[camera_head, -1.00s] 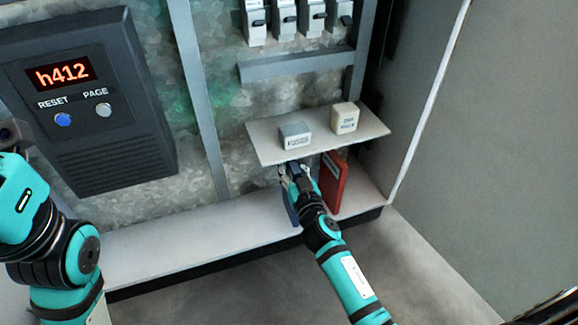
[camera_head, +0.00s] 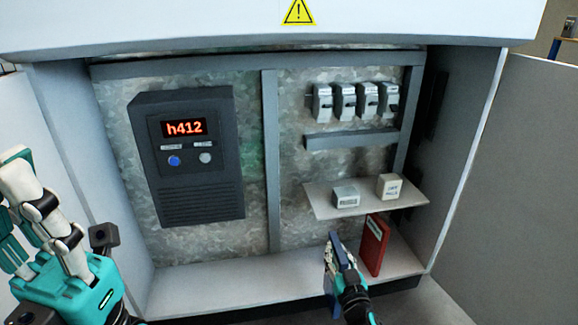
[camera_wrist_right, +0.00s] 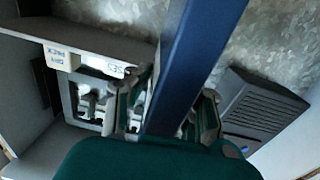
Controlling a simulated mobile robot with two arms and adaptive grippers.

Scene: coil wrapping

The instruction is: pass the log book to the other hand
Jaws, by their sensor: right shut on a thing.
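My right gripper (camera_head: 337,252) is shut on a blue book (camera_head: 329,284), seen nearly edge-on at the front of the cabinet floor. In the right wrist view the blue book (camera_wrist_right: 196,65) runs up as a broad blue bar between the fingers. The book's cover and title cannot be read. My left gripper (camera_head: 14,208) is at the left edge, close to the camera, with its fingers apart and nothing seen between them. It is far from the blue book.
A red book (camera_head: 374,246) stands upright just right of my right gripper. Above it a shelf (camera_head: 365,207) holds a grey box (camera_head: 346,197) and a cream box (camera_head: 389,187). A dark display unit (camera_head: 187,160) reads "h412". The cabinet floor (camera_head: 220,290) left of the blue book is clear.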

